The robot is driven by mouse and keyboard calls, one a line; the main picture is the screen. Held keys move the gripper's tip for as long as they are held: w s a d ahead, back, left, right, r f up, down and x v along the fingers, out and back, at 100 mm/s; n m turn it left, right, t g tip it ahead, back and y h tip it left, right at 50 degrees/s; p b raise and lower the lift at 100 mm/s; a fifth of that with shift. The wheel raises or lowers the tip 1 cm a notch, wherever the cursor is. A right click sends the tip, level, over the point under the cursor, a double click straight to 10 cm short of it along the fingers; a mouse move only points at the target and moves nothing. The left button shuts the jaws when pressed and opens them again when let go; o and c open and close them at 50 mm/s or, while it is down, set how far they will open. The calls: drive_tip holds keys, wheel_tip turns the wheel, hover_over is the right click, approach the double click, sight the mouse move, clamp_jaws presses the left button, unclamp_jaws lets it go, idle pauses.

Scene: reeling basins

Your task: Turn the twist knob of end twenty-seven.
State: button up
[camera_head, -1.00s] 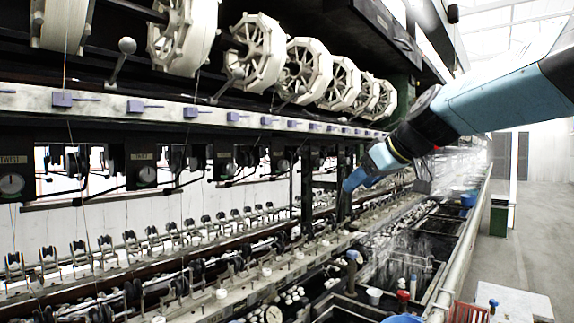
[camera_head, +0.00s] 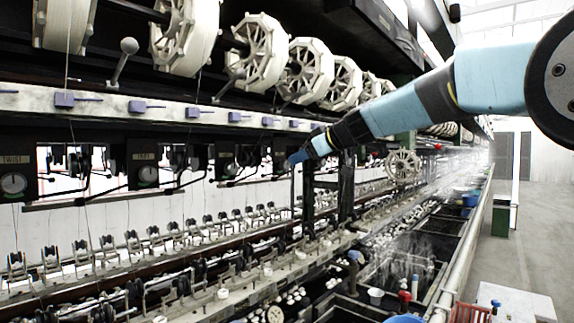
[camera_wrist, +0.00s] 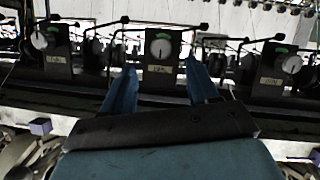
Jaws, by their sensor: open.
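Dark twist boxes with round white knobs hang in a row under the pale rail. In the wrist view, which shows them upside down, a twist knob (camera_wrist: 160,48) lies between and beyond the fingertips of my gripper (camera_wrist: 158,66). My gripper is open and empty, its two blue fingers apart. The small label below that knob is too blurred to read, so I cannot tell which end it is. Other knobs show at left (camera_wrist: 39,40) and right (camera_wrist: 292,64). In the head view my gripper (camera_head: 297,158) is beside the row; the knob before it is hidden.
White reels (camera_head: 305,72) hang above the pale rail (camera_head: 190,107) with its purple blocks. Thin dark levers stick out beside the twist boxes. Basins (camera_head: 345,305) and a row of small guides lie below.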

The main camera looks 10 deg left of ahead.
sight(288, 163)
drive_tip(key=x, duration=0.7)
drive_tip(key=shift+c, duration=0.3)
drive_tip(key=shift+r, duration=0.1)
drive_tip(key=c, duration=1)
drive_tip(key=shift+w, duration=0.1)
